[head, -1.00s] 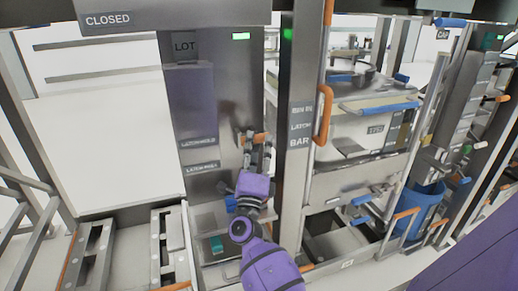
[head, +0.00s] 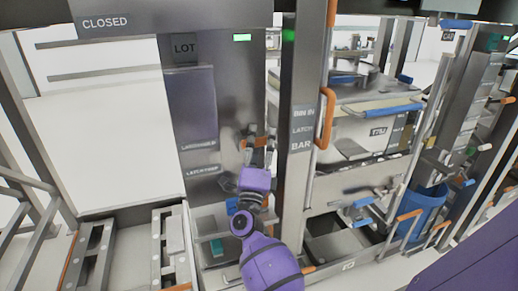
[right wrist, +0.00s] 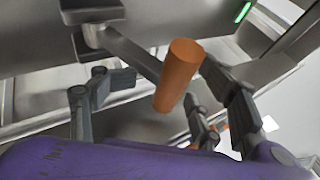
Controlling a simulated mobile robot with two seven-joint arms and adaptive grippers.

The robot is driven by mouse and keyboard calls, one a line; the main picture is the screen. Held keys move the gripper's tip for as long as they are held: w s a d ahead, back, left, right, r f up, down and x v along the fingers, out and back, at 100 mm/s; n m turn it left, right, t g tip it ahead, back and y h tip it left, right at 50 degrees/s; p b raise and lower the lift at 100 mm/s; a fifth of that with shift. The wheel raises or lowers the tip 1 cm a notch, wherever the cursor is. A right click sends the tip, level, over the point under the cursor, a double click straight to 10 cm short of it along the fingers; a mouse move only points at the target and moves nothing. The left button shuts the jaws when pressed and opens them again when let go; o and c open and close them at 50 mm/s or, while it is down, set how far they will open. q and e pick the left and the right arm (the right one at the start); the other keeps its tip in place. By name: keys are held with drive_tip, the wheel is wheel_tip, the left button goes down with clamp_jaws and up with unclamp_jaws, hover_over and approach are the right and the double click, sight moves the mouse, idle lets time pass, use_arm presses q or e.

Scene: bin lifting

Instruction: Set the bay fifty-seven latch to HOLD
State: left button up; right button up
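The latch has an orange handle (head: 258,143) on the grey panel (head: 228,95), right of two small labels. The upper label (head: 198,144) seems to read LATCH HOLD; the lower label (head: 202,170) is too blurred to be sure of. In the right wrist view the handle (right wrist: 179,76) is an orange cylinder on a metal lever (right wrist: 132,54). My right gripper (head: 257,158) is at the handle in the head view. In the wrist view its fingers (right wrist: 170,88) stand apart on either side of the handle, with visible gaps. My left gripper is not in view.
A post (head: 297,130) with a BIN IN / LATCH BAR sign stands just right of my right gripper. Beyond it are a bin (head: 350,130) with a blue-edged lid and a long orange handle (head: 326,118). A slotted rail (head: 173,240) lies at lower left.

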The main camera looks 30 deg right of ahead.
drive_tip(key=shift+w+a+r, duration=0.15)
drive_tip(key=shift+a+r, duration=0.1)
drive_tip(key=shift+r, duration=0.6)
drive_tip(key=shift+a, duration=0.1)
drive_tip(key=shift+s+a+r, duration=0.15)
drive_tip(key=shift+s+a, duration=0.1)
drive_tip(key=shift+s, duration=0.1)
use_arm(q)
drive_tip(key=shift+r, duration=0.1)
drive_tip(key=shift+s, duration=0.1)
use_arm(e)
drive_tip(key=shift+a+f, duration=0.1)
drive_tip(key=shift+f, duration=0.15)
drive_tip(key=v, duration=1.2)
drive_tip(key=shift+d+f, duration=0.25)
drive_tip(key=shift+f, duration=0.2)
